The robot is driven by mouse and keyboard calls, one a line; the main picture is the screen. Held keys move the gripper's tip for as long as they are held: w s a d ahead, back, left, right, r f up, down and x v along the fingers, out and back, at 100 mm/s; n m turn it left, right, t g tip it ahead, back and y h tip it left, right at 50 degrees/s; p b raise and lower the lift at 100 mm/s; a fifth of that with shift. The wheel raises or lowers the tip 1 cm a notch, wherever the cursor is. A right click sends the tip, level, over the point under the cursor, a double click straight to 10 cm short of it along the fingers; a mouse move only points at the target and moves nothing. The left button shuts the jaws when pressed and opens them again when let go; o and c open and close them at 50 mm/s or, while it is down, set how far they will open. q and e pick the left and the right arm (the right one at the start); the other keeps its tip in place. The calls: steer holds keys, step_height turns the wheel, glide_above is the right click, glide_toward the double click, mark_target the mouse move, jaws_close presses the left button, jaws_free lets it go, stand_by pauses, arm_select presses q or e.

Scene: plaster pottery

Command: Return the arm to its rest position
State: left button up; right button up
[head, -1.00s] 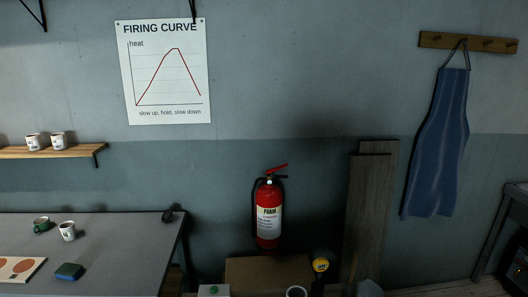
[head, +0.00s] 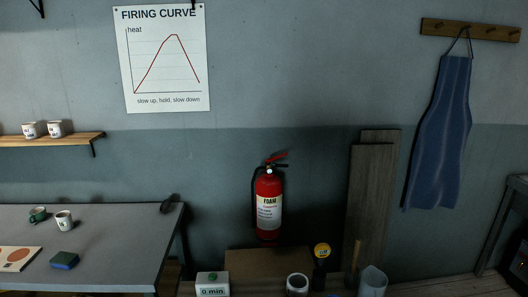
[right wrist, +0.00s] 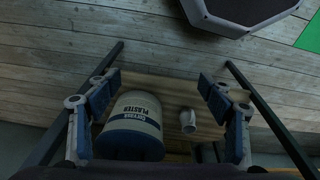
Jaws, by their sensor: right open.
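My right gripper (right wrist: 158,82) shows in the right wrist view with its two blue-and-grey fingers spread wide. It is open, with nothing held between the fingertips. Beyond the fingers are a plaster tub (right wrist: 134,117) with a dark blue band and a small white mug (right wrist: 188,121), both apart from the fingers as far as I can tell. Neither of my arms shows in the head view, and my left gripper is in no view.
In the head view a grey table (head: 120,238) at left bears two mugs and a blue block (head: 65,260). A fire extinguisher (head: 268,205) hangs on the wall. A timer (head: 212,284) and containers stand at the bottom. The right wrist view shows plank flooring (right wrist: 150,55).

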steer(key=s+d+f+g+b, duration=0.1)
steer(key=s+f+b, duration=0.3)
steer(key=s+f, duration=1.1)
step_height(320, 180, down, 3)
steer(key=shift+s+d+r, duration=0.1)
steer(key=shift+s+d, duration=0.2)
steer(key=shift+d, duration=0.6)
